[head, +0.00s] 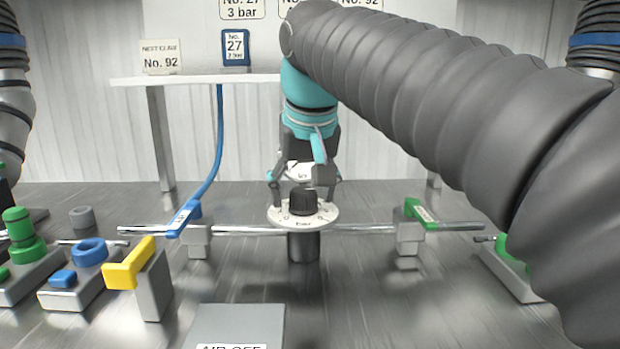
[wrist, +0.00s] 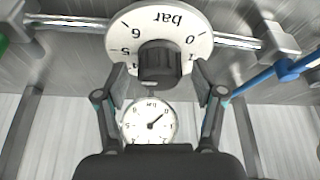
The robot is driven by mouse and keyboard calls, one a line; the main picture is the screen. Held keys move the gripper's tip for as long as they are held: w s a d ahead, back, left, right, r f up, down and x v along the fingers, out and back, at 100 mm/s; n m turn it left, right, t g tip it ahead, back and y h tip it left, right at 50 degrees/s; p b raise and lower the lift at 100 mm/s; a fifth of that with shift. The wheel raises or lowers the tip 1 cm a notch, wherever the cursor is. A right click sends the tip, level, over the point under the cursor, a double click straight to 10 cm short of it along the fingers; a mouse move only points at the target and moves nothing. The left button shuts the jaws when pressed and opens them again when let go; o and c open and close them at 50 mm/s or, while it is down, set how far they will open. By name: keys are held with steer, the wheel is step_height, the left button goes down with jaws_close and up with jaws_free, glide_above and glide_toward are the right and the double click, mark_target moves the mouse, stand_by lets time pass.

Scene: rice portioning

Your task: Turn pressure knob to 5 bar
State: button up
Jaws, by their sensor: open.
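The pressure knob (head: 303,201) is a black ribbed cap on a round white dial plate (head: 277,216) with numbers and "bar". It stands on the horizontal metal pipe. In the wrist view the knob (wrist: 159,64) is at the top centre and the dial plate (wrist: 130,22) shows 0, 1, 5 and 6. My gripper (head: 303,188) points down over the knob, with its fingers apart on either side. In the wrist view my gripper (wrist: 160,78) is open around the knob's near part; contact cannot be told. A pressure gauge (wrist: 147,121) with a dark needle shows below the knob.
A blue valve lever (head: 184,218) is left of the knob and a green one (head: 421,215) right of it, both on the pipe. A yellow handle (head: 130,264), blue and green buttons stand at left. A grey plate (head: 235,320) lies in front. A shelf (head: 200,79) is behind.

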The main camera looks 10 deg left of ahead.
steer(key=v, duration=1.2)
steer(key=shift+s, duration=0.1)
